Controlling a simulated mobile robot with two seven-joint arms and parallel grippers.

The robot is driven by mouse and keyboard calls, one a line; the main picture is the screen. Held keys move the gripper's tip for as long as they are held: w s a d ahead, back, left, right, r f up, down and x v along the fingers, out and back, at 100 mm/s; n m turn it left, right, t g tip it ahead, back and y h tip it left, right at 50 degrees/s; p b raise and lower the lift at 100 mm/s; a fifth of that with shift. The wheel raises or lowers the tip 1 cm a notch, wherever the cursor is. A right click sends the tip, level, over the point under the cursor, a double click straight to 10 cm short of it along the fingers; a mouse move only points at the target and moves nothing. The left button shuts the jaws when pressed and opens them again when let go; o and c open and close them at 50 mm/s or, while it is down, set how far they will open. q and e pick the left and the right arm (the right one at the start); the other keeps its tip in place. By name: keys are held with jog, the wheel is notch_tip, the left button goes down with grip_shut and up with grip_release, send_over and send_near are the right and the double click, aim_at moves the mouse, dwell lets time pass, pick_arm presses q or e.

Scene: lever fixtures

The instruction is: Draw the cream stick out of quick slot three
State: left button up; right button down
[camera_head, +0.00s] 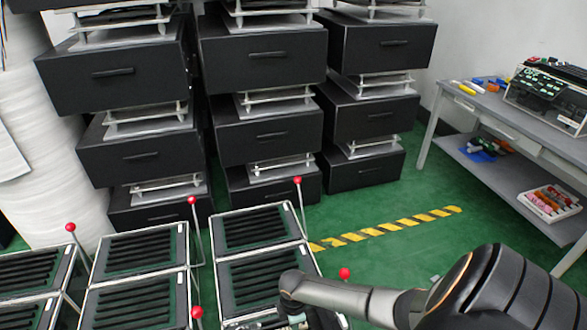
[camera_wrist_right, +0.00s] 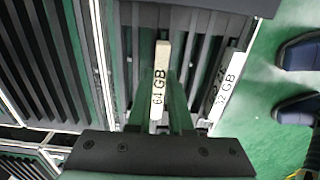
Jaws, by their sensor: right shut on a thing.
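A cream stick marked "64 GB" (camera_wrist_right: 160,72) stands over the dark slots of a fixture in the right wrist view. My right gripper (camera_wrist_right: 161,118) is shut on it. I cannot tell how far its far end sits in a slot. A second pale stick marked "32 GB" (camera_wrist_right: 225,94) lies to its right at the fixture's edge. In the head view my right gripper (camera_head: 282,319) is low at the bottom edge, over the near part of the right slotted rack (camera_head: 256,228), and its held stick is not clear there. My left gripper is not in view.
Red-knobbed levers (camera_head: 298,181) stand beside the slotted racks, one (camera_head: 345,273) close to my right arm. Black drawer units (camera_head: 265,135) stack behind. A grey workbench (camera_head: 500,118) stands at the right. The green floor (camera_head: 390,190) between is open, with yellow-black tape (camera_head: 385,229).

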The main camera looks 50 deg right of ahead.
jog(key=shift+r+p, duration=0.35)
dwell(0.6)
jog(key=shift+r+p, duration=1.55)
jog(key=shift+p, duration=0.3)
